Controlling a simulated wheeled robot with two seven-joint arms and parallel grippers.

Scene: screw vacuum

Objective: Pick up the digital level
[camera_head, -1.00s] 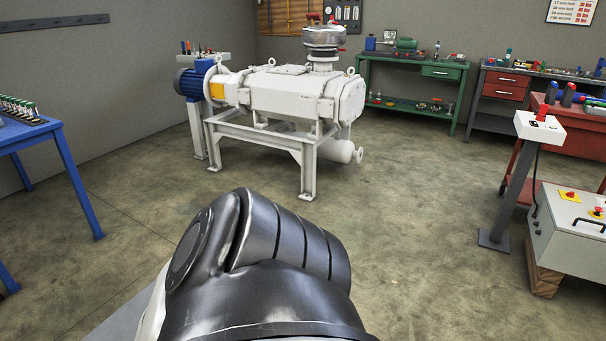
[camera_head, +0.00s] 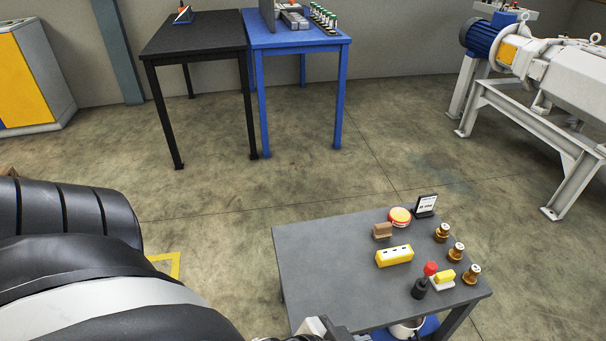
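A yellow block-shaped device with small dark windows on its face, which looks like the digital level (camera_head: 394,257), lies on a grey table (camera_head: 305,262) at the lower right. It sits near the middle of the tabletop, with clear surface around it. A large dark arm link of mine fills the lower left, but no gripper fingers show on it. A small light and dark piece shows at the bottom edge by the grey table; I cannot tell whether it is part of my arm.
Around the level are a brown block (camera_head: 382,230), a red and yellow round item (camera_head: 399,216), a small display (camera_head: 425,205), several brass fittings (camera_head: 456,251) and a red-knobbed item (camera_head: 430,270). Black (camera_head: 190,38) and blue (camera_head: 300,40) tables stand behind. Open floor lies between.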

